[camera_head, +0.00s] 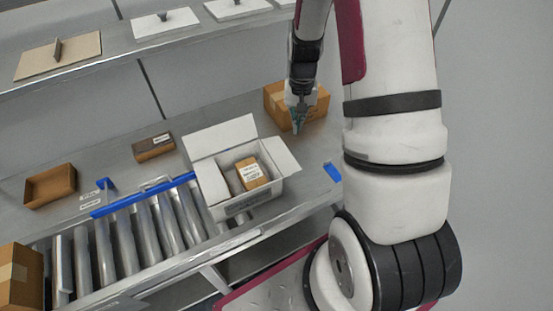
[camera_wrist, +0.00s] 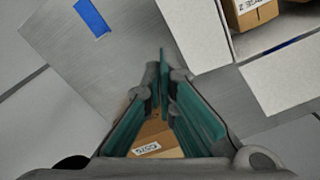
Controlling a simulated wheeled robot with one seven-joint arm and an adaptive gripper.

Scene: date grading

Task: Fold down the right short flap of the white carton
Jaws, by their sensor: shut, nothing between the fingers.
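The white carton (camera_head: 240,207) stands open on the bench at the end of the roller track, with a labelled brown box (camera_head: 252,172) inside. Its right short flap (camera_head: 281,156) sticks up and leans outward; in the wrist view it is the white panel (camera_wrist: 195,32) right of my fingertips. The far long flap (camera_head: 222,137) is raised too, and shows at the right of the wrist view (camera_wrist: 287,76). My gripper (camera_head: 297,126) is shut and empty, beyond and to the right of the carton. Its teal fingers (camera_wrist: 162,62) look apart from the right flap.
A closed brown box (camera_head: 277,97) stands behind my gripper and shows under the fingers (camera_wrist: 150,140). A blue strip (camera_head: 332,172) lies right of the carton. A blue rail (camera_head: 140,197) edges the rollers. A shelf (camera_head: 110,62) runs above the bench.

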